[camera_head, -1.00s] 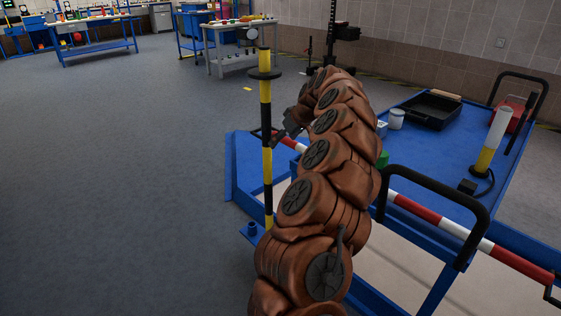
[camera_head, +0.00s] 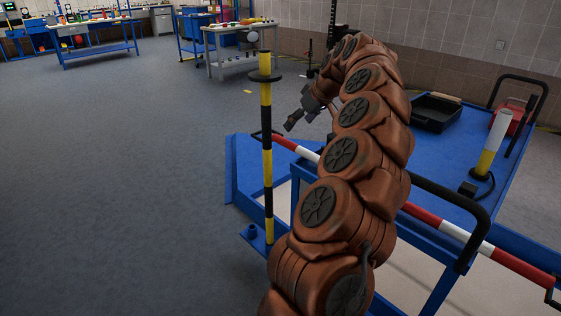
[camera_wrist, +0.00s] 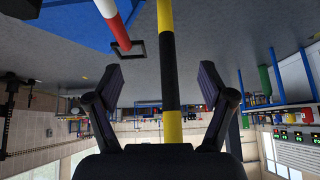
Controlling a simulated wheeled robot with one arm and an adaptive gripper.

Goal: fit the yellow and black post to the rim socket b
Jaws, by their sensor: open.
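The yellow and black post (camera_head: 267,150) stands upright at the cart's near left corner, with a black disc near its top. Its foot meets a blue plate (camera_head: 258,241) low on the cart; my arm is close to it, and how deep the foot sits cannot be told. A small blue stub like a socket (camera_head: 250,230) stands beside the foot; no label shows which socket is b. My gripper (camera_head: 298,117) is open and empty, right of the post. In the wrist view the post (camera_wrist: 168,60) runs between the spread fingers of my gripper (camera_wrist: 163,82), untouched by them.
A red and white bar (camera_head: 420,214) runs along the blue cart (camera_head: 430,180). Black handles (camera_head: 470,200) rise from its edge. A black tray (camera_head: 436,112) and a white and yellow lamp-like post (camera_head: 491,145) stand on it. The floor at left is clear.

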